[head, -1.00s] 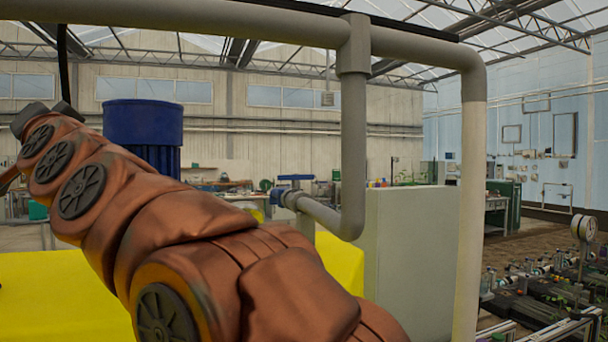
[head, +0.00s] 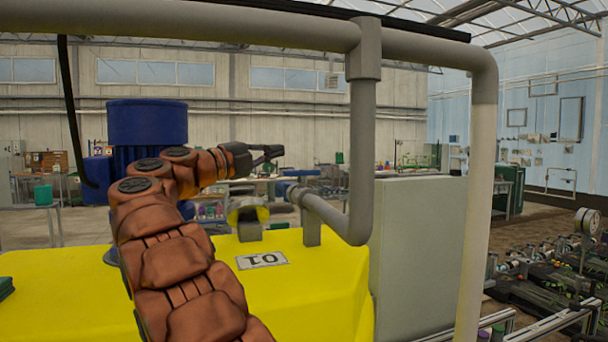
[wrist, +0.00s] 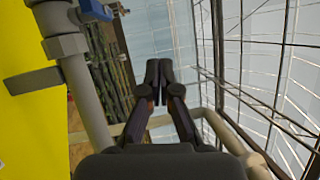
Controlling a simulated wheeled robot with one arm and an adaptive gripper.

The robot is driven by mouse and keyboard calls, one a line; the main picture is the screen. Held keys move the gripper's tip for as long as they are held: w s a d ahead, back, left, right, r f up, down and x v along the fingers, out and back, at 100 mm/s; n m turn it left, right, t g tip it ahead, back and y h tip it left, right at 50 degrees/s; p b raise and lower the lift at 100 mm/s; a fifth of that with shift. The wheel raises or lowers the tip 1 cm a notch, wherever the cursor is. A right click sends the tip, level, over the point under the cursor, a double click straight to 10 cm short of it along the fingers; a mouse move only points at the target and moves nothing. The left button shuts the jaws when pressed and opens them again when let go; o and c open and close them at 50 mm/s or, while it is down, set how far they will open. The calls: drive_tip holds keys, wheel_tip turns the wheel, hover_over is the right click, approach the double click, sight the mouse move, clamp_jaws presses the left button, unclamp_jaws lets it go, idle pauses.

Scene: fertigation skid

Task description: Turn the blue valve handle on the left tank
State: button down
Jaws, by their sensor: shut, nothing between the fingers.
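The yellow tank (head: 320,285), with a label on top, fills the lower middle of the head view; its side also shows in the wrist view (wrist: 30,120). A small blue valve handle (head: 299,173) sits on the grey pipe fitting above the tank. In the wrist view the blue handle (wrist: 96,10) is at the top edge, partly cut off, beside the grey pipe. My gripper (head: 275,151) is shut and empty, up and left of the handle in the head view. In the wrist view my gripper (wrist: 158,70) is right of the handle, apart from it.
A grey pipe (head: 360,130) drops from an overhead pipe and bends toward the valve. A grey cabinet (head: 415,270) stands right of the tank. A large blue cylinder (head: 147,124) stands behind my arm. A yellow round fitting (head: 248,213) sits on the tank.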

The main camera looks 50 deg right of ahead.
sight(307, 188)
wheel_tip(307, 188, down, 6)
drive_tip(key=g+y, duration=0.2)
drive_tip(key=p+x, duration=0.1)
drive_tip(key=x, duration=0.2)
drive_tip(key=p+x, duration=0.1)
drive_tip(key=x, duration=0.2)
drive_tip(key=p+x, duration=0.1)
drive_tip(key=x, duration=0.3)
drive_tip(key=shift+s+r, duration=0.1)
drive_tip(key=shift+s, duration=0.2)
drive_tip(key=shift+w+d+p, duration=0.8)
drive_tip(key=shift+w+p, duration=0.1)
drive_tip(key=shift+p, duration=0.05)
drive_tip(key=shift+w+d+p, duration=0.2)
drive_tip(key=shift+w+p, duration=0.1)
drive_tip(key=shift+w, duration=0.15)
drive_tip(key=shift+w+d+p, duration=0.25)
drive_tip(key=shift+w, duration=0.2)
